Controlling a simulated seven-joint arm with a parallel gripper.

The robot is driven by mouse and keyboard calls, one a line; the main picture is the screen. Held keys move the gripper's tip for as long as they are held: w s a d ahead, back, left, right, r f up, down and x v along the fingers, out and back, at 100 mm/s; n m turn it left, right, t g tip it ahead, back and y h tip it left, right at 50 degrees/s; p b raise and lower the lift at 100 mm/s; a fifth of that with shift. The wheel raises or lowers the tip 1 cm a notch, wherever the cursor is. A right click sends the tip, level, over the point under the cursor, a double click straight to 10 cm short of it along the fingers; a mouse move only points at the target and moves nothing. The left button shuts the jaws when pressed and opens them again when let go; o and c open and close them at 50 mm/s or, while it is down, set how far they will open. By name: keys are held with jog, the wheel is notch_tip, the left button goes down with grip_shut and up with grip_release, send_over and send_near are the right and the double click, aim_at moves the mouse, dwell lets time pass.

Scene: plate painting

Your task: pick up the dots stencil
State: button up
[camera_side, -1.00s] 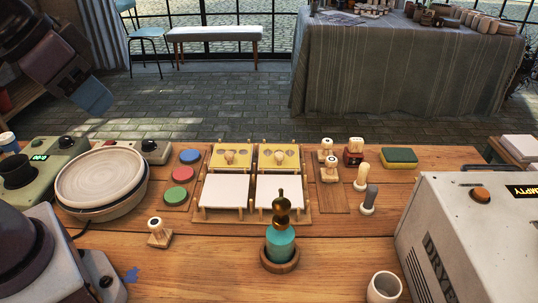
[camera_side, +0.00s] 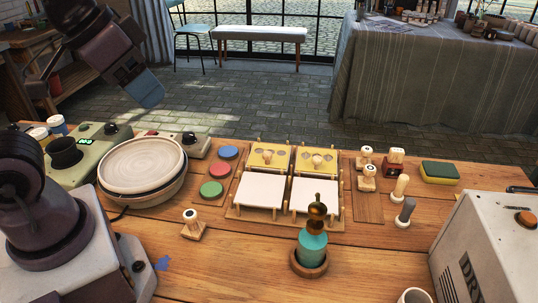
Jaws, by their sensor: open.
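Two yellow stencils with round wooden knobs stand at the back of a wooden rack (camera_side: 286,219): a left one (camera_side: 257,158) and a right one (camera_side: 330,164). Their cut-outs are too small for me to tell which is the dots stencil. White panels lie in front of them, a left one (camera_side: 260,191) and a right one (camera_side: 314,195). My gripper (camera_side: 153,97) is high at the upper left, with a blue end, open and empty. It is well away from both stencils and touches nothing.
A pale plate (camera_side: 140,158) rests on a round base at left. Red, green and blue pads (camera_side: 228,152) lie beside the rack. A teal bottle (camera_side: 313,247) stands in front. Stamps, a sponge (camera_side: 440,170) and a grey machine (camera_side: 490,245) are at right.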

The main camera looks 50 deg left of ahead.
jog(key=n+g, duration=0.6)
jog(key=n, duration=1.1)
send_near(267, 153)
jog(key=f, duration=0.5)
jog(key=shift+s, duration=0.3)
jog(key=shift+w+f, duration=0.2)
jog(key=shift+f, duration=2.5)
